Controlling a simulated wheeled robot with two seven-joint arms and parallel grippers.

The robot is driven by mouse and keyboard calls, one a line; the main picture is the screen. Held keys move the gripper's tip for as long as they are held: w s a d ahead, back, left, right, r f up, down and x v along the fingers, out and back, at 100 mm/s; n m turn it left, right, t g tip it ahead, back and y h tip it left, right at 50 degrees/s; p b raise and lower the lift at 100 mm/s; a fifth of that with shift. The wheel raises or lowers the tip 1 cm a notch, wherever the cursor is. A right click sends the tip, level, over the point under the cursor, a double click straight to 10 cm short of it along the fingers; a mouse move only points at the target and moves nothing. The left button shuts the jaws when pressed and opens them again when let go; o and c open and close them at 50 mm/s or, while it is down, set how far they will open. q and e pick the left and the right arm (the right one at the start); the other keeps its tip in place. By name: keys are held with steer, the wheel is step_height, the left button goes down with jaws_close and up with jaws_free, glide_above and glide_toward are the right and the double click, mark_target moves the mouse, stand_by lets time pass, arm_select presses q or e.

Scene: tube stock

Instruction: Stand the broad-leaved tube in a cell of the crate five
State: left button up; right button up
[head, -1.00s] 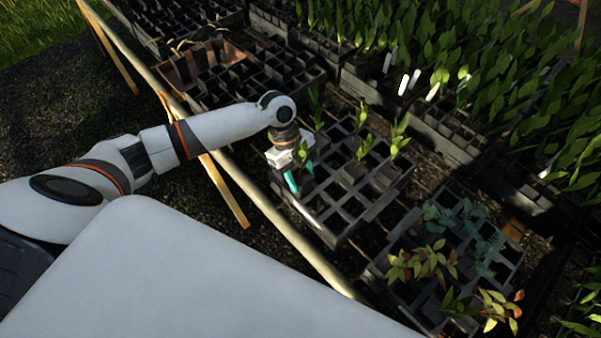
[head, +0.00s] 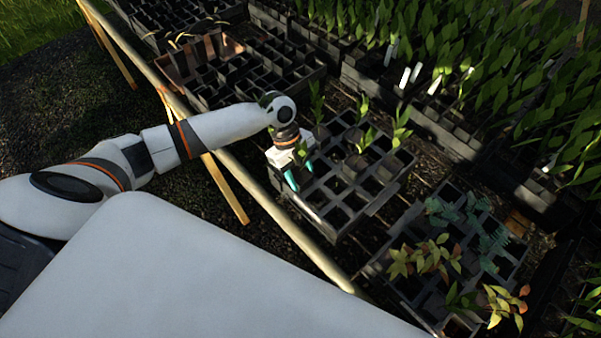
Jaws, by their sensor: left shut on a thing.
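My left gripper (head: 299,176) is over the near left part of a black celled crate (head: 330,228) in the middle of the head view. Its two teal fingers point down, shut on a green-leaved tube whose leaves (head: 303,155) show beside the gripper. The tube's body is mostly hidden, and I cannot tell whether its base is inside a cell. Several other tubes with broad green leaves (head: 400,128) stand in the same crate toward its far side. Several near cells are empty. No crate number is readable. My right gripper is not in view.
A crate with reddish and blue-green plants (head: 428,258) stands at lower right. A mostly empty crate (head: 240,80) is at upper left. Dense leafy stock with white labels (head: 433,88) fills the upper right. A wooden rail (head: 285,225) runs along the near edge.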

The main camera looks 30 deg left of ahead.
arm_select(q)
steer(key=shift+f, duration=0.3)
steer(key=o, duration=1.5)
steer(key=shift+c, duration=0.2)
steer(key=b+v, duration=0.1)
steer(key=v, duration=1.1)
steer(key=shift+b, duration=0.35)
